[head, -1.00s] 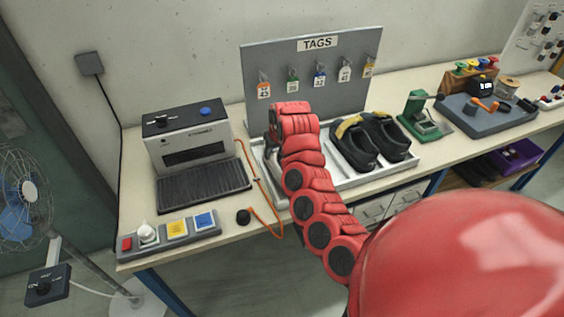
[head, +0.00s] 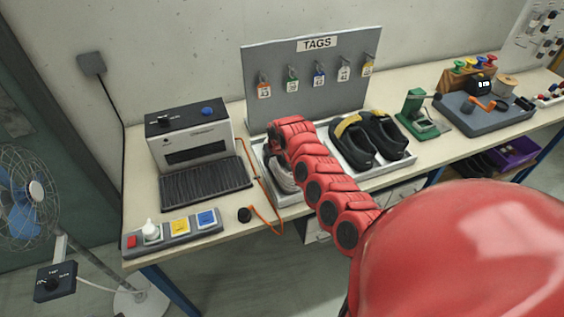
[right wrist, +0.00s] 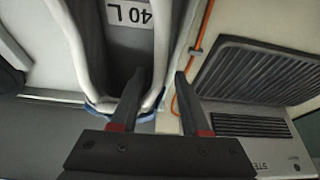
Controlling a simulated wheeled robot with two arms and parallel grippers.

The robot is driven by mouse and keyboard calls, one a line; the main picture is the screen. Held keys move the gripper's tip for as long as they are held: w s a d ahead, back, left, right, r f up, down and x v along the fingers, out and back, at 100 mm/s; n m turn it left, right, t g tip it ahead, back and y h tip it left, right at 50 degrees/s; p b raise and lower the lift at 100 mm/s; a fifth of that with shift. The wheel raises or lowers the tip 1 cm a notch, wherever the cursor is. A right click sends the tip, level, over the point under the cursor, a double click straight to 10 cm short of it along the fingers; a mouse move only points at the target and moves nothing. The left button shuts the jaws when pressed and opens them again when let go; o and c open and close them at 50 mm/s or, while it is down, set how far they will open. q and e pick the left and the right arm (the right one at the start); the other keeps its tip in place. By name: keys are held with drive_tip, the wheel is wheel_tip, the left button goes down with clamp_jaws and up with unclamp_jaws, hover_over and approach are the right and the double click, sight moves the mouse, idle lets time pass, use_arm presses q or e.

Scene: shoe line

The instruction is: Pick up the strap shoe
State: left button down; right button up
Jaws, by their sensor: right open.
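A light grey-white shoe (head: 283,182) sits in the left part of the white tray (head: 366,173), mostly hidden by my right arm. In the right wrist view the shoe (right wrist: 88,58) shows its open collar, a "40 L" label inside and a blue edge at one end. Whether it has a strap cannot be seen. My right gripper (right wrist: 160,73) is open over its collar edge, one finger over the opening and the other outside the wall. In the head view its fingertips are hidden. A pair of black shoes with yellow parts (head: 369,140) stands in the tray's right part. My left gripper is not in view.
A grey TAGS board (head: 313,80) stands behind the tray. A boxy machine with a black ribbed plate (head: 206,186) is at left, with an orange cable (head: 252,180) between it and the tray. A green device (head: 420,115) stands right of the tray.

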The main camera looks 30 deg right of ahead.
clamp_jaws()
idle(1.4)
